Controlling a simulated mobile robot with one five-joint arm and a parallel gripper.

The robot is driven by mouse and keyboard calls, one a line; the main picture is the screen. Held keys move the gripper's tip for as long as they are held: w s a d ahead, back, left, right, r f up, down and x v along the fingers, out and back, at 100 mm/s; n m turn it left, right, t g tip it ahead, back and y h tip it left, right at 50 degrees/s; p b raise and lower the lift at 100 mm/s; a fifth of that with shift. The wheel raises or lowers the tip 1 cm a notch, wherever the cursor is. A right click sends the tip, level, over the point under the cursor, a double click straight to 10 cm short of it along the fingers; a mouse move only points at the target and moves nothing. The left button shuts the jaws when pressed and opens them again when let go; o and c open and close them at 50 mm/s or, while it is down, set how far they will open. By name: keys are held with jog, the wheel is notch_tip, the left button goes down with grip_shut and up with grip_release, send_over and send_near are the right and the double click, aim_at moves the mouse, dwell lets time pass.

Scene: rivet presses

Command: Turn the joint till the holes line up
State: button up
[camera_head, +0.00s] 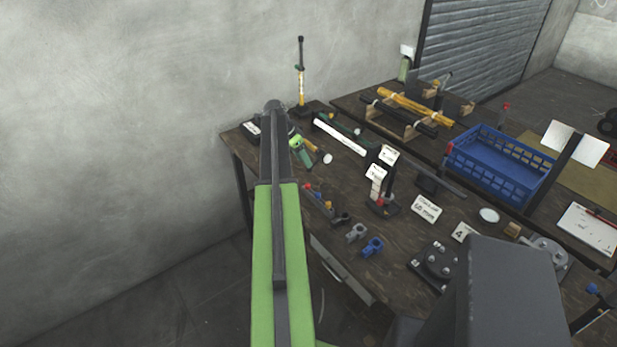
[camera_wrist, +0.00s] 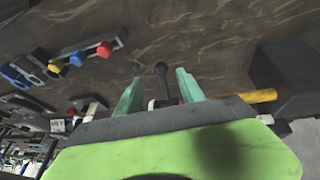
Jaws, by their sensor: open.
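My gripper (camera_wrist: 159,78) is open in the wrist view, its two teal fingers apart. A dark rod with a rounded end (camera_wrist: 162,72) shows between the fingers; I cannot tell whether they touch it. In the head view my gripper (camera_head: 301,150) is over the left part of the bench, partly hidden by my arm. A blue forked piece (camera_head: 372,246) and a grey one (camera_head: 356,232) lie near the bench's front edge. They also seem to show at the left of the wrist view. I cannot tell which part is the joint, and no holes are clear.
The dark wooden bench (camera_head: 450,230) is crowded. A rack with coloured knobs (camera_head: 318,203) lies at its front edge. A blue crate (camera_head: 500,165) and wooden stands with a yellow bar (camera_head: 415,105) are further back. A thin upright post (camera_head: 300,75) stands by the wall.

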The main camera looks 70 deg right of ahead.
aim_at(317, 162)
jog(key=b+x, duration=0.3)
jog(key=x, duration=0.2)
jog(key=shift+r, duration=0.1)
jog(key=shift+w, duration=0.1)
grip_shut()
dwell(0.7)
jog(key=shift+d, duration=0.45)
jog(key=shift+a, duration=0.45)
